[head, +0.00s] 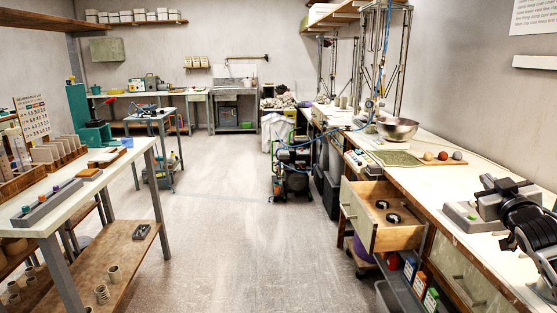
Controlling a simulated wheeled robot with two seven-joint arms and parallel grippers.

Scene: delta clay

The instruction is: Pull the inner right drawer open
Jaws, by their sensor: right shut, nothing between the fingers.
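A wooden drawer (385,217) stands pulled out from under the right-hand workbench. Its pale front faces left, and two dark round items lie on its floor. Nearer to me, a pale drawer front (462,283) with a small handle sits closed under the same bench. I cannot tell which of them is the inner right drawer. My right gripper (492,187) is shut and empty above the benchtop at the right edge, apart from both drawers. Its fingertips are hard to make out. My left gripper is not in view.
The workbench (430,178) carries a metal bowl (397,128), a green mat and several small balls. A compressor (292,165) stands on the floor beyond the open drawer. Boxes (431,299) sit below it. A table (95,183) is at left; the middle floor is clear.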

